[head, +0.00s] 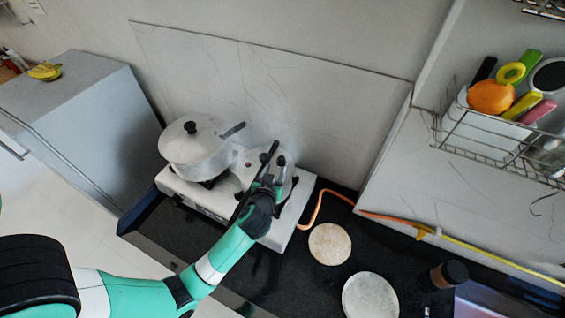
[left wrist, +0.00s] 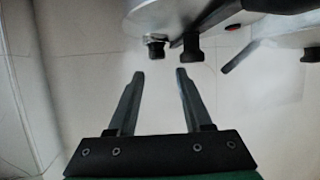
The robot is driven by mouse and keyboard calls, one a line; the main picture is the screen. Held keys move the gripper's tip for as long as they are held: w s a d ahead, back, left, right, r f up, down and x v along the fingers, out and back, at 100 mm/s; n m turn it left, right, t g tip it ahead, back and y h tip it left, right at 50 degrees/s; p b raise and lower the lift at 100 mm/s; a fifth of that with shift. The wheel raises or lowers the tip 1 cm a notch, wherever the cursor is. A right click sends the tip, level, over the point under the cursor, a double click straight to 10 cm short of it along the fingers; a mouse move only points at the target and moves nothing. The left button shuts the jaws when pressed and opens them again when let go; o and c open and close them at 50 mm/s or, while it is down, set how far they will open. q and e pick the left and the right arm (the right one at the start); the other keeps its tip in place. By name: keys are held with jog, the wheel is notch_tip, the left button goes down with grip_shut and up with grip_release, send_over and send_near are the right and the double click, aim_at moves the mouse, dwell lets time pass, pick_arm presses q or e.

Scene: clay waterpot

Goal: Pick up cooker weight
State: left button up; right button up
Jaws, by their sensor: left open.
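The cooker weight (left wrist: 155,46) is a small piece with a silver part and a dark end, on the grey metal cooker lid (left wrist: 205,14) in the left wrist view. My left gripper (left wrist: 160,74) is open and empty. Its two fingertips point toward the weight, which lies just beyond them and roughly between them in the picture, with a gap. In the head view my left gripper (head: 274,156) is over the right part of the white stove and hides much of the cooker (head: 240,173) there. The weight cannot be made out in the head view. My right gripper is not in view.
A black knob (left wrist: 191,48) sits close beside the weight. A lidded silver pot (head: 193,150) stands on the left part of the stove (head: 285,228). Two round discs (head: 329,244) (head: 370,297) lie on the black counter. A wire rack (head: 490,147) hangs at right.

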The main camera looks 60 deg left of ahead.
aim_at(281, 159)
pick_arm(q)
jog(key=b+x, duration=0.1)
jog(key=x, duration=0.2)
jog(key=shift+f, duration=0.3)
jog(key=shift+w+a+b, duration=0.25)
jog(key=shift+b, duration=0.05)
jog(key=shift+w+a, duration=0.1)
jog(key=shift+w, duration=0.05)
jog(key=x, duration=0.5)
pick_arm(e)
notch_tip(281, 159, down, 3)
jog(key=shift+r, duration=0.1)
pick_arm(q)
jog(key=shift+c, duration=0.2)
grip_shut()
